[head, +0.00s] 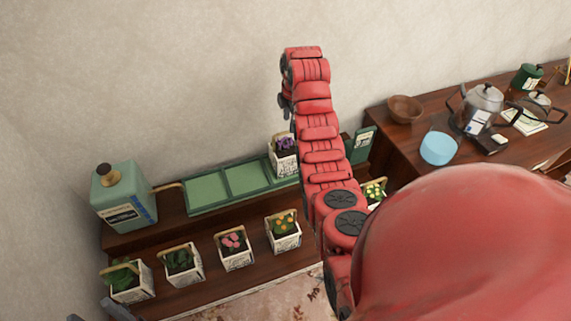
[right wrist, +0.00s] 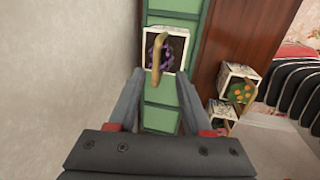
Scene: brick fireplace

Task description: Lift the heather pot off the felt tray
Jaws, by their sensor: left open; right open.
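The heather pot (head: 285,163), a white patterned pot with purple flowers and an arched tan handle, stands in the right part of the green felt tray (head: 226,184). In the right wrist view the heather pot (right wrist: 177,34) sits in a compartment of the tray (right wrist: 174,5), its handle upright. My right gripper (head: 287,108) is above the pot, partly hidden by my red arm. In the right wrist view my right gripper (right wrist: 160,73) is open, its fingertips either side of the pot's near edge; I cannot tell whether they touch. My left gripper (head: 97,312) barely shows at the bottom left.
Several flower pots (head: 235,258) stand on the lower step in front of the tray. A green canister (head: 123,200) stands left of it. The wall is close behind. A table with a blue bowl (head: 438,148) and kettle (head: 484,98) is at right.

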